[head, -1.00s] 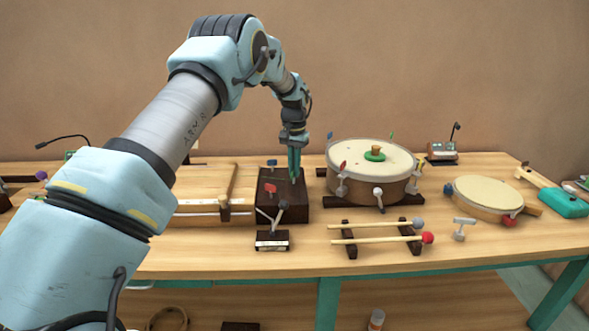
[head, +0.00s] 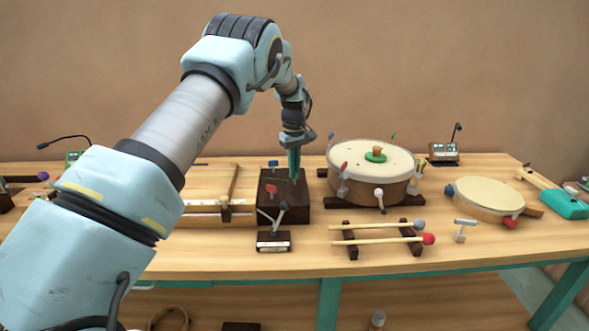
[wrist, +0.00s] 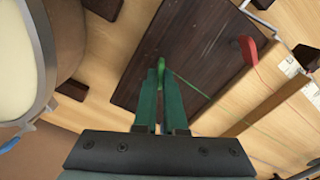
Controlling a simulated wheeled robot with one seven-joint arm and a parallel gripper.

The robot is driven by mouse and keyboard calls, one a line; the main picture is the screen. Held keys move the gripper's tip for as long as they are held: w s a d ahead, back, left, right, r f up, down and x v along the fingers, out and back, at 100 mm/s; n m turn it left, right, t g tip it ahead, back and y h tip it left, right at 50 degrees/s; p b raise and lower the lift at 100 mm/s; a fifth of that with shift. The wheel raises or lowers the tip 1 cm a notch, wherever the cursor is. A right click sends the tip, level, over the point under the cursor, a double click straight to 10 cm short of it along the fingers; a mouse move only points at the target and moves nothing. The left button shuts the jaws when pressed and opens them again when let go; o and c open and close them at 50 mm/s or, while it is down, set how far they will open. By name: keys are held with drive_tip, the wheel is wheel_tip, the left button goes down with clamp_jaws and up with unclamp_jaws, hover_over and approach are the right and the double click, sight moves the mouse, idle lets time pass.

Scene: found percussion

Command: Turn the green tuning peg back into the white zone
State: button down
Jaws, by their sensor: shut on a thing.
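The green tuning peg (wrist: 161,67) stands on a dark wooden block and shows between my fingertips in the wrist view. My gripper (wrist: 160,85) has its two green fingers closed around it. In the head view my gripper (head: 294,168) points down over the back right part of the dark block (head: 292,208); the fingers hide the green peg there. A thin green string runs from the peg across the block in the wrist view. A red peg (head: 272,189) stands on the same block, also in the wrist view (wrist: 247,50). I cannot make out the white zone.
A large drum (head: 350,186) with upright colored pegs stands close to the right of the block. A small stand (head: 273,240) is in front. Mallets (head: 375,240) lie on a rack at front right. A long wooden instrument (head: 215,214) lies left.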

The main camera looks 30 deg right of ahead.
drive_tip(key=shift+n, duration=2.1)
drive_tip(key=c, duration=1)
unclamp_jaws()
wheel_tip(320, 180, up, 11)
drive_tip(key=b, duration=0.2)
drive_tip(key=shift+a+f, duration=0.1)
